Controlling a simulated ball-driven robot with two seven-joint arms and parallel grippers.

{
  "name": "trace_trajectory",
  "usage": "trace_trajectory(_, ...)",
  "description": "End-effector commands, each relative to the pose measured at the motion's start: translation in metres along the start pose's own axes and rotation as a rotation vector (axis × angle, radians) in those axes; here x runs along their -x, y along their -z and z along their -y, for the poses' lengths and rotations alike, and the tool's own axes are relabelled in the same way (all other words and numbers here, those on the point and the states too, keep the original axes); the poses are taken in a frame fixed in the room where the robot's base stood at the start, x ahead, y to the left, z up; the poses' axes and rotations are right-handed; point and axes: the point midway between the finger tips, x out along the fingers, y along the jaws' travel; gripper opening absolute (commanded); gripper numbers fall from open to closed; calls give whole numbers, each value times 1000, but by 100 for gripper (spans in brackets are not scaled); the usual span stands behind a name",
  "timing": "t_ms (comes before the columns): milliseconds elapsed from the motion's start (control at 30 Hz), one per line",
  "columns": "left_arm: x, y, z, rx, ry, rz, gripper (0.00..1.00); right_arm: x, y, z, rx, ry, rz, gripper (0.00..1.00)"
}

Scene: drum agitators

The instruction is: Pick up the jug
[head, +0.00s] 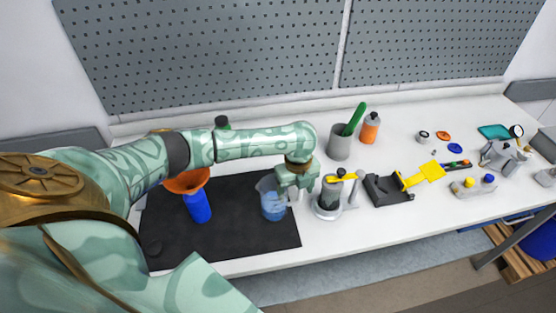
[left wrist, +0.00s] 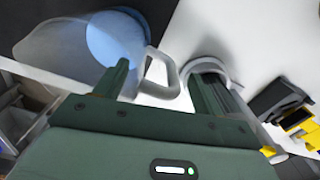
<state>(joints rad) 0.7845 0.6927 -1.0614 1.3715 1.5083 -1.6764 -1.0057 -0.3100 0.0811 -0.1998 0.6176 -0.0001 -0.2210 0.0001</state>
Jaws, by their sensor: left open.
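The clear jug (head: 271,207) holds blue liquid and stands on the black mat (head: 240,236), near its right edge. My left gripper (head: 296,192) is at the jug's right side, pointing down. In the left wrist view the jug (left wrist: 75,42) is at the upper left, and its pale handle (left wrist: 168,84) shows between the two open fingers (left wrist: 168,88) of my left gripper. I cannot tell whether a finger touches the handle. My right gripper is not in view.
A metal stand with a dark-topped cylinder (head: 328,199) is close to the right of my left gripper. A blue bottle (head: 198,207) under an orange funnel (head: 186,182) is to the left. A grey cup (head: 339,143) and orange bottle (head: 370,128) stand behind.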

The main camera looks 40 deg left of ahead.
Motion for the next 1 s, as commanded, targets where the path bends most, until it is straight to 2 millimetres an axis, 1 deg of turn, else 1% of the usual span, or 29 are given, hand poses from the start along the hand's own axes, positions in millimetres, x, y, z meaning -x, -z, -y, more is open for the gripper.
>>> trace_trajectory(33, 0, 0, 0, 0, 0, 0, 69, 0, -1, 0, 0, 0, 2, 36)
trace_trajectory(67, 0, 0, 0, 0, 0, 0, 64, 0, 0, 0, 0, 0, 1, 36)
trace_trajectory(100, 1, 0, 0, 0, 0, 0, 52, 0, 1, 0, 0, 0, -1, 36)
trace_trajectory(167, 1, 0, 0, 1, 0, 0, 36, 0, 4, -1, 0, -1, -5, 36)
trace_trajectory(200, 1, 0, 0, 1, 0, 0, 25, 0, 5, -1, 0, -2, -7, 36)
trace_trajectory(267, 1, 0, 0, 1, 0, 0, 8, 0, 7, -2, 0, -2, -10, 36)
trace_trajectory(300, 1, 0, 0, 1, 0, 0, 7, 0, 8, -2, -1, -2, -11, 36)
trace_trajectory(733, 3, 0, 0, 1, 1, 0, 6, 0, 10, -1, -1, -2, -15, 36)
trace_trajectory(867, 9, 0, 0, 1, 1, 0, 6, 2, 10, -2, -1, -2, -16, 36)
trace_trajectory(1000, 20, 0, 1, 0, 2, 0, 6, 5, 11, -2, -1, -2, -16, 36)
